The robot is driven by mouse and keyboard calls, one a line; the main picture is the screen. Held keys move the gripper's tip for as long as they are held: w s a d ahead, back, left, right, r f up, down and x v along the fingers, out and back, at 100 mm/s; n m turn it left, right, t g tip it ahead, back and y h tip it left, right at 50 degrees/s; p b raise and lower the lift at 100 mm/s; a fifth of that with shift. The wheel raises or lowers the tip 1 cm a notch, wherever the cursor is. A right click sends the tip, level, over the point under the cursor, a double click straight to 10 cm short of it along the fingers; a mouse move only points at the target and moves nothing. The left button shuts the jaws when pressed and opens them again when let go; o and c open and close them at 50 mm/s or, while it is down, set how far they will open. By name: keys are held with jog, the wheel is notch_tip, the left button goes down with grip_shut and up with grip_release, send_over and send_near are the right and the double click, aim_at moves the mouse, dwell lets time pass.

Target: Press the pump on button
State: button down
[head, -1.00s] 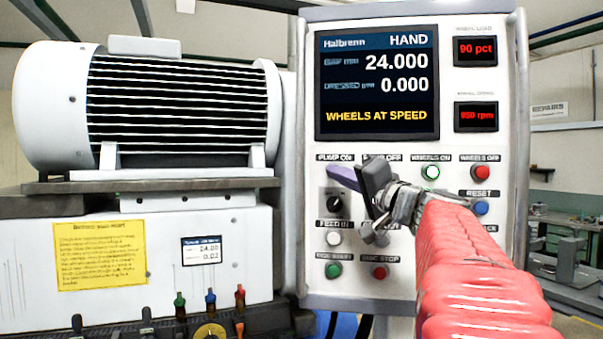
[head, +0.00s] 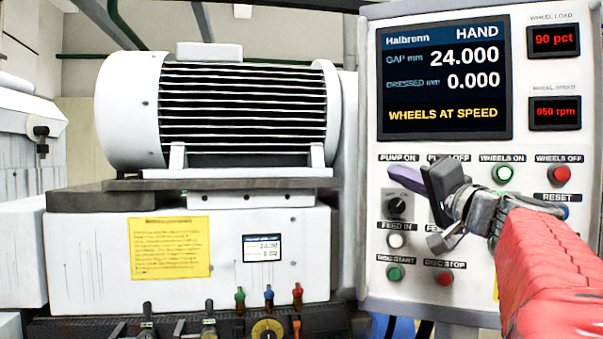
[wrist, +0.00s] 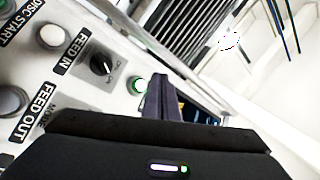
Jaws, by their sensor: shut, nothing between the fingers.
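The PUMP ON label (head: 398,158) is at the upper left of the button rows on the control panel (head: 368,200). My gripper (head: 396,172) is shut and empty, its fingertips just below that label, hiding the button there in the head view. In the wrist view a green button (wrist: 137,85) with a pale ring, the pump on button by its place beyond the knob, shows just left of my shut fingers (wrist: 160,85). The fingers overlap its edge in the picture. I cannot tell whether they touch the panel.
A black rotary knob (head: 398,206) and the FEED IN button (head: 396,241) lie below. The WHEELS ON button (head: 502,174) is lit green; the WHEELS OFF button (head: 560,175) is red. The display (head: 443,85) reads WHEELS AT SPEED. A large motor (head: 225,110) stands left.

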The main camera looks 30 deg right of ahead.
jog(key=shift+s+a, duration=0.6)
jog(key=shift+a, duration=0.05)
dwell(0.3)
